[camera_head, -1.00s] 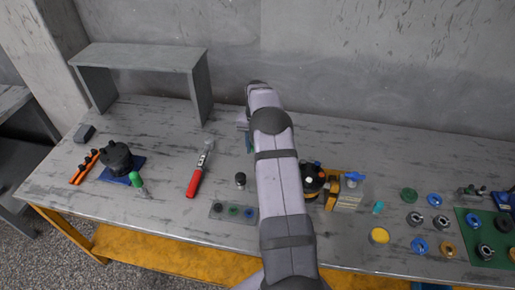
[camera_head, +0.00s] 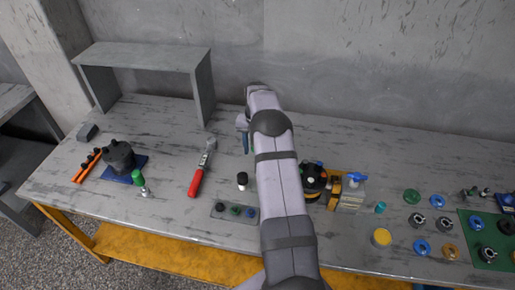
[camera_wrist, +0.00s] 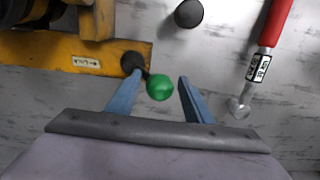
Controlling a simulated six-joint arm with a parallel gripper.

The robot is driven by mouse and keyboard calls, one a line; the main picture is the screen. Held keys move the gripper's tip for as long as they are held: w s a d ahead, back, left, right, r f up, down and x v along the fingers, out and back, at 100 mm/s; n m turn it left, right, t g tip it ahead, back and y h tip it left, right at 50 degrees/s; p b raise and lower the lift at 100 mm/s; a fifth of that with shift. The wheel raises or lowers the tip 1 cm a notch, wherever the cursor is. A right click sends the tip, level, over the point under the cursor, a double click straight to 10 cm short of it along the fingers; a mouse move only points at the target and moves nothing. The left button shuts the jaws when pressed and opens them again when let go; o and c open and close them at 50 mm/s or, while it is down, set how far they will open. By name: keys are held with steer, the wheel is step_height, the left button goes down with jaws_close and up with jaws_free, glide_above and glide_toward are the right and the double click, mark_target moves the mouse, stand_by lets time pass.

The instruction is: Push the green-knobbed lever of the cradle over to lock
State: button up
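In the wrist view, the green knob (camera_wrist: 160,88) sits on a short dark lever at the edge of the yellow cradle (camera_wrist: 75,58). The lever's dark pivot (camera_wrist: 132,63) is just up and left of the knob. A label with an arrow is on the cradle beside it. My gripper (camera_wrist: 155,78) is open, its two blue fingers apart on either side of the knob; I see gaps, and contact cannot be told. In the head view, part of the yellow cradle (camera_head: 334,196) shows right of my arm, and my gripper (camera_head: 245,142) is partly hidden behind the arm.
A red-handled wrench (camera_head: 200,173) lies left of my arm, and a small black cylinder (camera_head: 242,183) stands nearer it. A dark motor part (camera_head: 118,157) sits at the left. Several rings and the green mat (camera_head: 472,247) are at the right. A grey shelf (camera_head: 140,57) stands behind.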

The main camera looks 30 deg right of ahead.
steer(key=shift+a+f, duration=0.25)
steer(key=shift+f, duration=0.1)
steer(key=shift+d+r, duration=0.1)
steer(key=shift+r, duration=0.05)
steer(key=shift+w+d+r+p, duration=0.1)
steer(key=shift+w+r+p, duration=0.05)
steer(key=shift+r+p, duration=1.8)
steer(key=shift+r, duration=1.15)
